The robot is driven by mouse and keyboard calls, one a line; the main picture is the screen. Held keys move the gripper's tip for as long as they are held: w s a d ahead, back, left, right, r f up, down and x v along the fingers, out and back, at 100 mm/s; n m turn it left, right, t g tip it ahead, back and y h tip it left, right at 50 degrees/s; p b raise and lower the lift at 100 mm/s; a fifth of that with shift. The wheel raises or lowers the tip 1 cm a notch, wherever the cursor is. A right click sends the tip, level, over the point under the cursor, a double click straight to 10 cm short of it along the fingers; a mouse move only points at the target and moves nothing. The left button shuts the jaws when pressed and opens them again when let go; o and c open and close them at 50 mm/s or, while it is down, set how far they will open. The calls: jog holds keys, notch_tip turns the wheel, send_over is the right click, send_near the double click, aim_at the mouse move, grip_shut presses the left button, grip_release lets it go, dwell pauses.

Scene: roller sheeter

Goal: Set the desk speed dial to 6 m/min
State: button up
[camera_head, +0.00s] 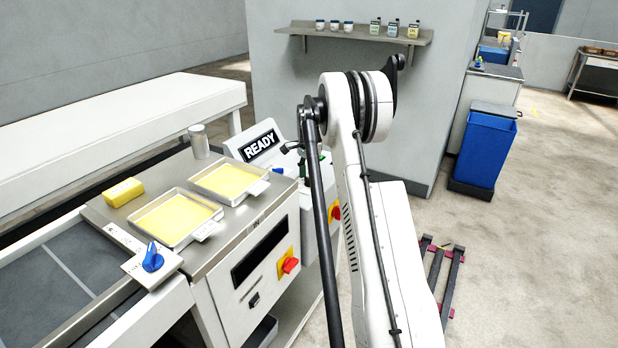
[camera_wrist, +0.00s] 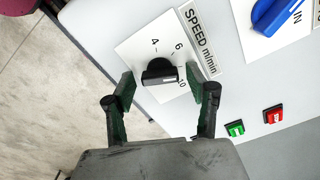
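The speed dial (camera_wrist: 160,72) is a black knob on a white plate (camera_wrist: 133,47) in the wrist view, beside a label (camera_wrist: 201,40) reading "SPEED m/min". The marks 4, 6 and 10 show around it. A white line on the knob lies toward the 10 side; its exact reading is hard to tell. My gripper (camera_wrist: 164,80) is open, with one dark green finger on each side of the knob and small gaps visible. In the head view my arm hides the dial and most of my gripper near the "READY" display (camera_head: 260,145).
In the wrist view, a blue knob (camera_wrist: 274,14) marked "IN", a green button (camera_wrist: 235,128) and a red button (camera_wrist: 272,115) sit to the right. In the head view, a red switch (camera_head: 289,265), yellow-filled trays (camera_head: 176,219) and another blue knob (camera_head: 152,258) are left of my arm.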

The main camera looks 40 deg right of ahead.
jog(key=c, duration=0.9)
jog(key=shift+c, duration=0.2)
jog(key=shift+n+b, duration=0.3)
jog(key=shift+n, duration=0.1)
jog(key=n+b, duration=0.1)
jog(key=n, duration=0.2)
jog(key=shift+f+b, duration=0.1)
jog(key=shift+b, duration=0.25)
jog(key=n+b, duration=0.1)
jog(key=n, duration=0.3)
jog(key=shift+n+b, duration=0.4)
jog(key=o, duration=1.2)
jog(key=shift+c, duration=0.2)
